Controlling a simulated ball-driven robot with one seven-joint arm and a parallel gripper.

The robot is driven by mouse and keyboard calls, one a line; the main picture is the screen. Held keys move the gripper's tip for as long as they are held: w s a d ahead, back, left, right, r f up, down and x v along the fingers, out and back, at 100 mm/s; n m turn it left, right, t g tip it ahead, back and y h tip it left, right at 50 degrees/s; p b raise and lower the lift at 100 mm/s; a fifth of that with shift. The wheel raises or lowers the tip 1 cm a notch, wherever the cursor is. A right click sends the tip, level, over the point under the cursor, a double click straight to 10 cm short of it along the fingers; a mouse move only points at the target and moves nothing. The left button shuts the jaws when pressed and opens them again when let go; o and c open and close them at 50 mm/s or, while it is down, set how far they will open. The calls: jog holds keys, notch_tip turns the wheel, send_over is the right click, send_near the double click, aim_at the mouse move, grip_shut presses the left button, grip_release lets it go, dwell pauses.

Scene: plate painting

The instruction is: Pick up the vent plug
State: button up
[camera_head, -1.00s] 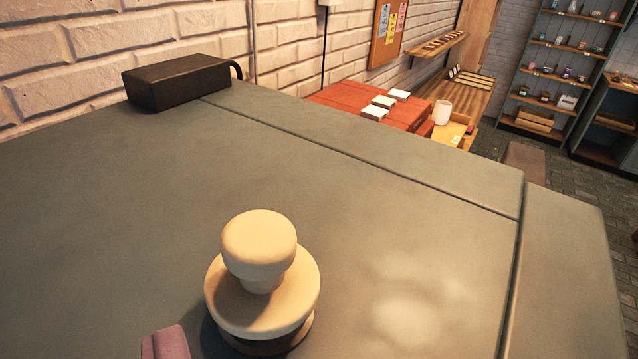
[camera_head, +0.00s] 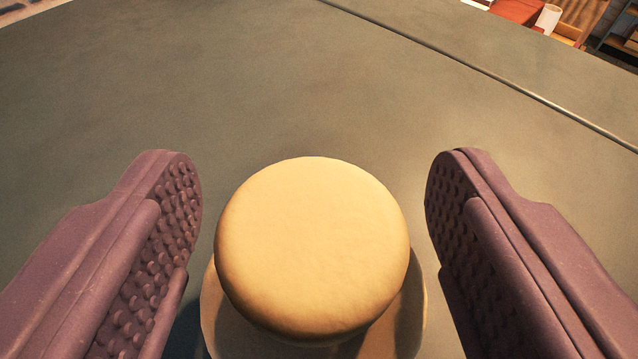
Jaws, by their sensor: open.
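The vent plug (camera_head: 312,250) is cream-coloured with a rounded knob on top of a wider round base. It stands upright on the grey surface at the bottom middle of the view. My gripper (camera_head: 314,205) is open, with one purple studded finger on each side of the knob. A gap shows between the knob and each finger, so neither appears to touch it. The knob hides most of the base, and the view's lower edge cuts off the rest.
The wide grey surface (camera_head: 230,90) around the plug is clear. A seam (camera_head: 480,68) crosses it at the upper right. A red table (camera_head: 518,11) and a white mug (camera_head: 547,18) show far off at the top right.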

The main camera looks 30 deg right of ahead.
jog(key=shift+w+d+f, duration=0.1)
jog(key=shift+w, duration=0.1)
jog(key=c, duration=1.2)
